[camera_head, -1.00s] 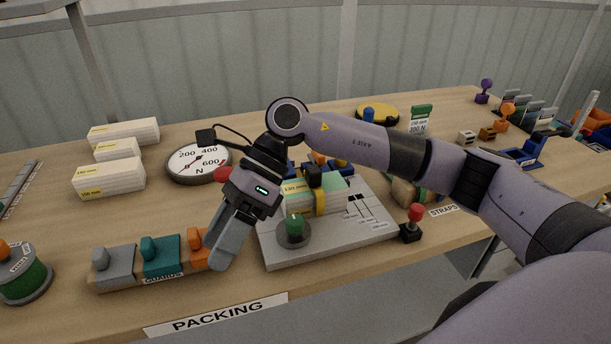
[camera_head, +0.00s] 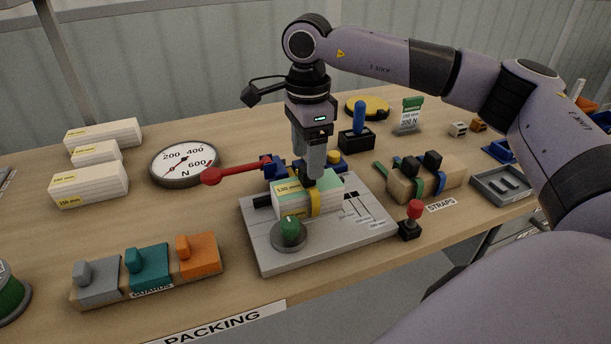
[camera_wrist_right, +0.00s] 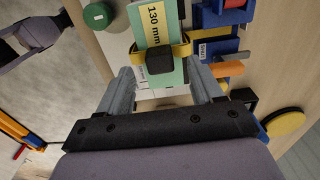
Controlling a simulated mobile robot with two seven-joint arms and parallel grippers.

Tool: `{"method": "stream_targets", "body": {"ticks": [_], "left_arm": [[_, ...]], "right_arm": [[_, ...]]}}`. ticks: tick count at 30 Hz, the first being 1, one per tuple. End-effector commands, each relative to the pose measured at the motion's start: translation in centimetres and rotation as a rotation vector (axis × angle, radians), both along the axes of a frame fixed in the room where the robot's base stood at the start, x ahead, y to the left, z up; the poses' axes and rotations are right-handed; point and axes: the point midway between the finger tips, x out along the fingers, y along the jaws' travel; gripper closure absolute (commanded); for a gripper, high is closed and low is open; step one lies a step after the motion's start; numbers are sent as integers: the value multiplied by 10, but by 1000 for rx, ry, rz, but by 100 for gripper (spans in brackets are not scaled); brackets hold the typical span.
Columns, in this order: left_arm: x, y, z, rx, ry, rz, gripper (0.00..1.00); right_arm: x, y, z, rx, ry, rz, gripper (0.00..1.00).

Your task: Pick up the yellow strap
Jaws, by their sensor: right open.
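The yellow strap (camera_head: 316,202) is around a white and green box (camera_head: 290,204) marked 130 mm, which lies on a grey plate (camera_head: 270,258). In the right wrist view the yellow strap (camera_wrist_right: 182,48) crosses the box with a black buckle (camera_wrist_right: 160,60) on top. My right gripper (camera_head: 312,176) points down just above the strap. It is open, with its fingers on either side of the buckle in the wrist view (camera_wrist_right: 161,78). In the head view the gripper hides most of the buckle, and contact cannot be told. My left gripper is not in view.
A green knob (camera_head: 290,230) stands at the plate's front. A red-handled lever (camera_head: 235,173) reaches left behind the box. A red-topped joystick (camera_head: 412,218) stands right of the plate. Strap rack (camera_head: 425,180) and guards (camera_head: 148,268) flank it. Bare table lies behind the guards.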

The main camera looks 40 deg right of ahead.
Motion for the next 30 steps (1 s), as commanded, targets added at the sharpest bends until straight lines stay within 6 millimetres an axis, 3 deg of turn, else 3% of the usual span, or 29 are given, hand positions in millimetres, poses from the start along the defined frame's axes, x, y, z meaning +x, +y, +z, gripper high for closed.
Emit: {"method": "stream_targets", "body": {"ticks": [4,12,13,14,18,30], "left_arm": [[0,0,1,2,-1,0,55],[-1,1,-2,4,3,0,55],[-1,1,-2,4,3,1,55],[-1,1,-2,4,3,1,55],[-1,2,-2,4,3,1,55],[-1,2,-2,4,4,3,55]], "right_arm": [[-1,0,-18,0,1,1,34],[0,1,-22,2,0,0,34],[0,1,-22,2,0,0,37],[0,1,-22,2,0,0,47],[0,1,-22,2,0,0,93],[0,1,-17,3,-2,0,96]]}}
